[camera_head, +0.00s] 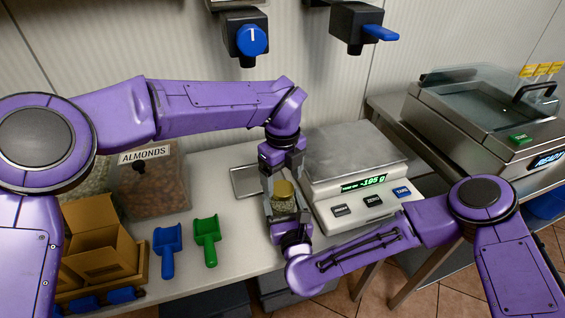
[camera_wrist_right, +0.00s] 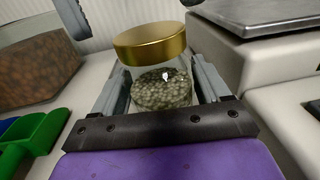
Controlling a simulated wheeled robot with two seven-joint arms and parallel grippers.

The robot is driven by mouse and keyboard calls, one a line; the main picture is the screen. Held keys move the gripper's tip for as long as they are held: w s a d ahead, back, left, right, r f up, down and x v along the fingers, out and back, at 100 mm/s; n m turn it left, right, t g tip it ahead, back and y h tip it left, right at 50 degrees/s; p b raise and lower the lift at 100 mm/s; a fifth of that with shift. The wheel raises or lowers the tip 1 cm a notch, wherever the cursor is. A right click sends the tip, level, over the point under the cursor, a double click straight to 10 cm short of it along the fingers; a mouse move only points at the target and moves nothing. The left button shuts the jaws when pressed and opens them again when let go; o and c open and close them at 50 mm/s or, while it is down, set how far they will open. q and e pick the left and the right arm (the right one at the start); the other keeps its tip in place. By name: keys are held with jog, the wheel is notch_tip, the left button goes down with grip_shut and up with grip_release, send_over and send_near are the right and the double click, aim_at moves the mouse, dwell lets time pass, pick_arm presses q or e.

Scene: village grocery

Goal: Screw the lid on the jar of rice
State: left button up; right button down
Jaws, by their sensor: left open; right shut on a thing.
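The glass jar (camera_head: 284,204) stands upright on the counter in front of the scale, with pale greenish-brown grains in its lower part. It also shows in the right wrist view (camera_wrist_right: 163,92). The gold lid (camera_wrist_right: 150,43) sits on top of the jar's mouth, looking slightly tilted; I cannot tell whether it is threaded. It shows in the head view too (camera_head: 283,188). My right gripper (camera_head: 285,212) is shut on the jar's body, one finger on each side. My left gripper (camera_head: 282,170) points down just above the lid and is open; its fingertips are partly hidden.
A scale (camera_head: 365,200) reading -195 g stands close on the right. A bin of almonds (camera_head: 150,185), a blue scoop (camera_head: 167,250), a green scoop (camera_head: 207,240) and a cardboard box (camera_head: 100,250) are on the left. A metal sealing machine (camera_head: 470,120) is far right.

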pick_arm(q)
jog(key=shift+f, duration=1.15)
jog(key=c, duration=1.1)
jog(key=m, duration=0.5)
jog(key=shift+m, duration=0.3)
jog(key=m, duration=1.2)
jog(key=o, duration=1.2)
